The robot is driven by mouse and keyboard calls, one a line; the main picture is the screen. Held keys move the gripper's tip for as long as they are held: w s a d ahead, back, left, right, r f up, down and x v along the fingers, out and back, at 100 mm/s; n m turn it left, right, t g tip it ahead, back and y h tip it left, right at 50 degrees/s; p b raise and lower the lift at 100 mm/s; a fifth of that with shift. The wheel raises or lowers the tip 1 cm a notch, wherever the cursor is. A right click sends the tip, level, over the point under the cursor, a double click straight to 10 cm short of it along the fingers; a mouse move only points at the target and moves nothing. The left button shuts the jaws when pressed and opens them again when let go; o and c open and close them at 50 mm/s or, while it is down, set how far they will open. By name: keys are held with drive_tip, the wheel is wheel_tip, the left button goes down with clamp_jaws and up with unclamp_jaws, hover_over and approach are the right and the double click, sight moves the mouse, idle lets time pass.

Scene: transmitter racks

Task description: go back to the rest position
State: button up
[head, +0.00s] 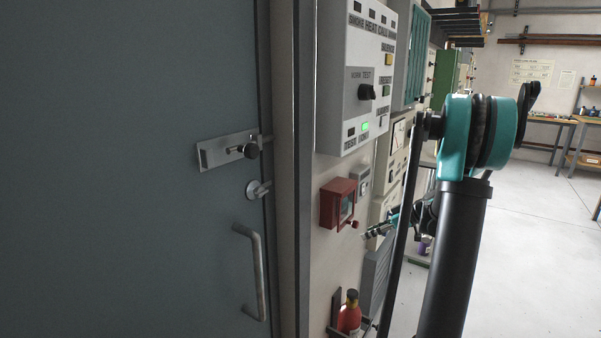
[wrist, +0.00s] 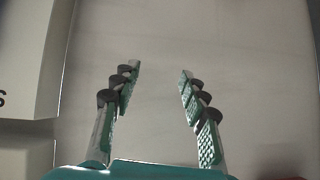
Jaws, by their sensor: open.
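My gripper (wrist: 160,72) is open and empty in the wrist view, its two teal and grey fingers spread apart. A plain pale wall fills the gap between the fingertips. In the head view my gripper (head: 368,235) is small and partly hidden behind my own arm, at the right of a red wall box (head: 338,204) and below the grey alarm panel (head: 357,75). I cannot tell from the head view how far it is from the wall.
A grey door (head: 120,170) with a sliding bolt (head: 228,149) and a handle (head: 254,270) fills the left. A red bottle (head: 349,315) stands in a low wall bracket. Racks line the wall behind my arm. Open floor (head: 540,240) lies at the right, with workbenches at the back.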

drive_tip(key=s+a+f+m+h, duration=0.2)
drive_tip(key=s+m+h, duration=0.1)
drive_tip(key=s, duration=0.7)
drive_tip(key=s+a+f+m+h, duration=0.2)
drive_tip(key=s+m+h, duration=0.1)
drive_tip(key=s, duration=0.7)
drive_tip(key=s+a+f+m+g+h, duration=0.1)
drive_tip(key=s+a+f+m+h, duration=0.1)
drive_tip(key=s, duration=0.8)
drive_tip(key=shift+s+f+m+h, duration=0.25)
drive_tip(key=shift+f+m+h, duration=0.2)
drive_tip(key=shift+m, duration=0.65)
